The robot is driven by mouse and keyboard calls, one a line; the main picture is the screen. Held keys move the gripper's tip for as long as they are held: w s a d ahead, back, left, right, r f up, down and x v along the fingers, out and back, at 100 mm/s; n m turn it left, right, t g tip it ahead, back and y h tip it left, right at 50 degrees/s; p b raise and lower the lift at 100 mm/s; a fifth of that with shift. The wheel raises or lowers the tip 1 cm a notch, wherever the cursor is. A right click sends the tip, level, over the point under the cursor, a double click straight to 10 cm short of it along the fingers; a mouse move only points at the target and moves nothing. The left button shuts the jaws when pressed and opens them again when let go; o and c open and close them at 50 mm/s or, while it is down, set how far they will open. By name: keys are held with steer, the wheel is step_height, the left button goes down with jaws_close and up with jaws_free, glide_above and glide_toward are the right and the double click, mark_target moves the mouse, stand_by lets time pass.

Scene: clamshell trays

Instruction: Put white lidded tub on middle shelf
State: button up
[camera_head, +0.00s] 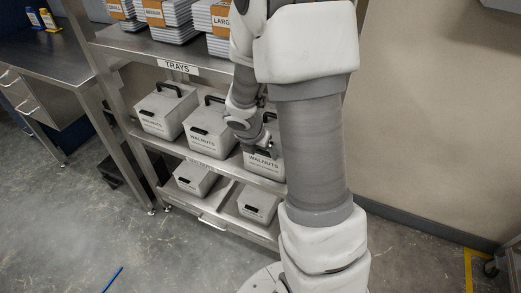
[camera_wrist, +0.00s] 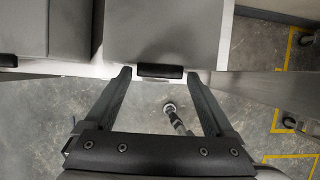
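Several whitish-grey lidded tubs with black handles and "WALNUTS" labels stand on the shelving. The rightmost tub (camera_head: 264,165) is on the middle shelf (camera_head: 226,173), partly hidden by my arm. My gripper (camera_head: 262,147) is at this tub's front upper part. In the wrist view, this tub (camera_wrist: 165,30) fills the top centre, with its black front handle (camera_wrist: 160,71) between the tips of my open gripper (camera_wrist: 159,75). A small gap shows on each side of the handle, and nothing is held.
Two more tubs, left (camera_head: 167,110) and centre (camera_head: 210,132), share the middle shelf. Two tubs (camera_head: 194,178) (camera_head: 257,204) stand on the lower shelf. Stacked trays (camera_head: 172,22) fill the top shelf above. A steel table (camera_head: 40,58) stands left. Floor in front is mostly clear.

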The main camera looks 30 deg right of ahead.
steer(key=shift+o, duration=0.5)
steer(key=shift+r, duration=0.2)
steer(key=s+a+r, duration=0.2)
steer(key=s+a, duration=0.6)
steer(key=a, duration=0.2)
steer(key=s+a+r+m+t+y, duration=0.1)
steer(key=s+r+m, duration=0.4)
steer(key=r+m, duration=0.5)
steer(key=s+a+r+m+t+y, duration=0.1)
steer(key=s+r+m, duration=0.4)
steer(key=r+m, duration=0.6)
steer(key=m+y, duration=0.1)
steer(key=m, duration=0.3)
steer(key=shift+s+a+m+t+y+p, duration=0.2)
steer(key=shift+s+m+t+y+p, duration=0.1)
steer(key=shift+s+t+y+p, duration=0.1)
steer(key=shift+r, duration=0.1)
